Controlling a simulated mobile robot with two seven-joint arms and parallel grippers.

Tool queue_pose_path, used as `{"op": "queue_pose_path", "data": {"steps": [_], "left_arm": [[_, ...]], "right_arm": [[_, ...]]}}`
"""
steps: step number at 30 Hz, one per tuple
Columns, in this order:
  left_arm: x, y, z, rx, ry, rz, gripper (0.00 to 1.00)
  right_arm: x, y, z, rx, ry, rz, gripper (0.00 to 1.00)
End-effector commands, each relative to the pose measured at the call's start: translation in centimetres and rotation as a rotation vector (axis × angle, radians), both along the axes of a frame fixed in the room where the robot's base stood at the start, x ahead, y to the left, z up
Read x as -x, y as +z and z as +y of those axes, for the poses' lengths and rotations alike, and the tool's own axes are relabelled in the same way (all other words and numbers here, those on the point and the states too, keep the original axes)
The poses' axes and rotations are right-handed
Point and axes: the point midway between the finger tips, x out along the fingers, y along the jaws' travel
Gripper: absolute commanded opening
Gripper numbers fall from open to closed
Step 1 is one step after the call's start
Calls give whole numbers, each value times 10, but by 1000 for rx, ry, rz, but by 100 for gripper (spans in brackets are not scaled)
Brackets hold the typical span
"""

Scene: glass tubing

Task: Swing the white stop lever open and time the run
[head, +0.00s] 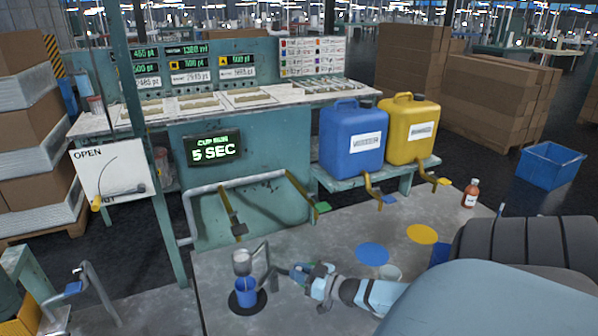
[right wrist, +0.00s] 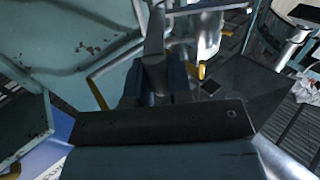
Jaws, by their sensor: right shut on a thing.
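In the head view, a white board (head: 112,182) marked OPEN stands at the left, with a drawn arc, a short lever with a yellow end (head: 96,203) at its lower left, and partly hidden lower lettering. My right gripper (head: 299,271) is low over the grey surface, beside a bent grey tube (head: 267,262). It is shut on a thin pale-grey upright piece (right wrist: 153,45), seen in the right wrist view; I cannot tell whether that is the stop lever. A blue cup (head: 246,292) stands on a black disc under a grey funnel (head: 242,260). A display (head: 213,149) reads 5 SEC.
A blue canister (head: 351,143) and a yellow canister (head: 408,133) stand on a shelf with taps. A teal post (head: 163,220) stands left.

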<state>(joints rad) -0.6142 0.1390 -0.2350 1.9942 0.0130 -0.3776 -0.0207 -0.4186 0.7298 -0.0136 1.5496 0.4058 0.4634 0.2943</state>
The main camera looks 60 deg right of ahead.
Motion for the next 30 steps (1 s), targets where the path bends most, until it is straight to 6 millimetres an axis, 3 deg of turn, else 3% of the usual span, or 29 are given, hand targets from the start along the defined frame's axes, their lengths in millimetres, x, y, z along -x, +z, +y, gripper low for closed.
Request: {"op": "queue_pose_path", "data": {"steps": [2, 3, 6, 17, 30], "left_arm": [[0, 0, 0, 0, 0, 0, 43], [0, 0, 0, 0, 0, 0, 43], [0, 0, 0, -1, -1, 0, 43], [0, -1, 0, -1, -1, 0, 43], [0, -8, 0, -1, -1, 1, 43]], "right_arm": [[-1, 2, -2, 2, -2, -2, 0], [-1, 2, -2, 2, -3, -2, 26], [-1, 2, -2, 2, -2, -2, 44], [6, 0, -1, 1, -1, -1, 44], [66, 0, -11, 1, -2, 0, 44]]}}
